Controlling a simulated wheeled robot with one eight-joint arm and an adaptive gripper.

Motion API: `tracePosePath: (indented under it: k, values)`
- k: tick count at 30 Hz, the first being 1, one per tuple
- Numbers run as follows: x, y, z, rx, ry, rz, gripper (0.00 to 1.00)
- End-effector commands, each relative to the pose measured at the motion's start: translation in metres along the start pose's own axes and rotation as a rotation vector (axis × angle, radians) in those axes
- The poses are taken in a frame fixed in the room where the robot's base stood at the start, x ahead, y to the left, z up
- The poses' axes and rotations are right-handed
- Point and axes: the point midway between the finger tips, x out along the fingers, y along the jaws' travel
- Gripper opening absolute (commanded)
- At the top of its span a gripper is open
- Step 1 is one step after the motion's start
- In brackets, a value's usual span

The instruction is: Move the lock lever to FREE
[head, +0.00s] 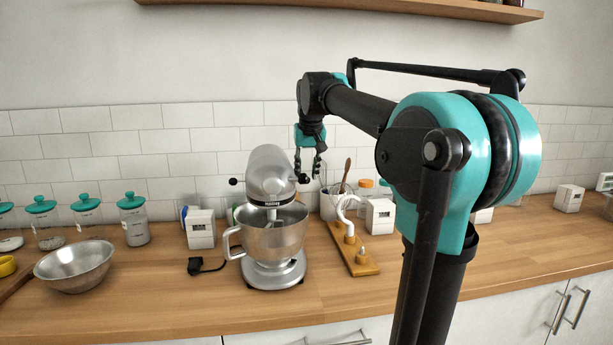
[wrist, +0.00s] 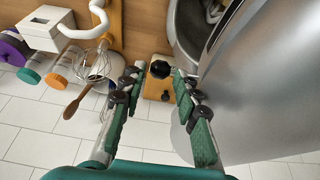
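The silver stand mixer (head: 268,178) stands on the counter with its steel bowl (head: 268,235) under the head. My gripper (head: 308,173) points down at the mixer head's right side. Lever markings are not readable.
A wooden board (head: 357,262) with a white hook attachment (head: 347,215) stands right of the mixer. Behind it are a utensil crock (head: 332,205) and a white box (head: 380,216). A metal bowl (head: 75,265) and lidded jars stand left. The front counter is clear.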

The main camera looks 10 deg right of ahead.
Motion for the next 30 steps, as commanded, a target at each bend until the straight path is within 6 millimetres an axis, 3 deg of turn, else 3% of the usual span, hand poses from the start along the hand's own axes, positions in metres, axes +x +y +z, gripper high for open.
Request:
tracePosePath:
  k: [6, 14, 22, 30]
  values:
    - [0.015, 0.0, 0.0, 0.0, 0.0, 0.0, 0.31]
    - [0.016, 0.0, 0.0, 0.0, 0.0, 0.0, 0.31]
    - [0.016, 0.0, 0.0, 0.0, 0.0, 0.0, 0.0]
    - [0.016, 0.0, 0.0, 0.0, 0.0, 0.0, 0.0]
